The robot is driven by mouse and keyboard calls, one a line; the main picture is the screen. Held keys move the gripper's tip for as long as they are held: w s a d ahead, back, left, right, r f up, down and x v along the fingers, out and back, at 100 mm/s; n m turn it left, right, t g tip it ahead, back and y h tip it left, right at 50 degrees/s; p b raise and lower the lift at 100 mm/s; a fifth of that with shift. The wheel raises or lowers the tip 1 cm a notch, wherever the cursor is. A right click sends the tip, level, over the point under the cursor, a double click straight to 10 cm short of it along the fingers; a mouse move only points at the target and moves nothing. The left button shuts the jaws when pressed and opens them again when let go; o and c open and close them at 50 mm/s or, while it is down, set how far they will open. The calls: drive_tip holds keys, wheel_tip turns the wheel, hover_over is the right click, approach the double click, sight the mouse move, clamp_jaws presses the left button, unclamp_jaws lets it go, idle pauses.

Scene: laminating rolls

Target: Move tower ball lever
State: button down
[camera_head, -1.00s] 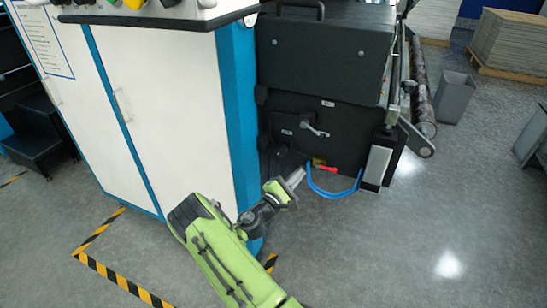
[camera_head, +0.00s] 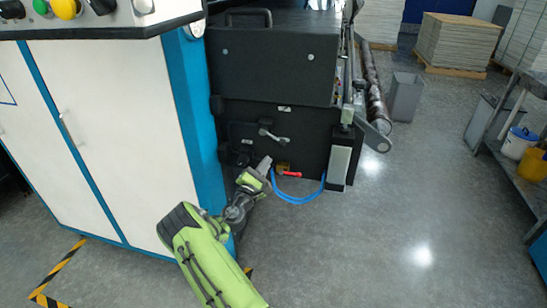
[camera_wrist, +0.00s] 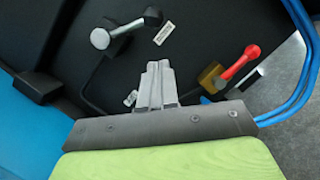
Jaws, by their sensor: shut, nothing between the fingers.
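Two levers show low on the black machine side (camera_head: 245,105). One is a metal lever with a round knob (camera_head: 265,131), at the upper left in the wrist view (camera_wrist: 100,38). The other is a red-handled lever (camera_head: 291,174) on a brass-coloured valve body (camera_wrist: 210,78), right of my fingers in the wrist view (camera_wrist: 241,60). I cannot tell which one the task names. My gripper (camera_wrist: 157,65) is shut and empty, its fingers pointing at the panel between the two levers. It touches neither lever. In the head view my gripper (camera_head: 267,164) is just left of the red lever.
A blue hose (camera_head: 300,201) loops from near the valve to a grey box (camera_head: 339,168). A white and blue cabinet (camera_head: 115,140) stands close left of my arm. A grey bin (camera_head: 404,97) and a bench (camera_head: 520,130) stand right. The floor between is clear.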

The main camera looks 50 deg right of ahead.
sight(273, 137)
drive_tip(key=d+r, duration=0.1)
drive_tip(key=s+d+r, duration=0.1)
drive_tip(key=d+r, duration=0.1)
drive_tip(key=shift+s, duration=0.1)
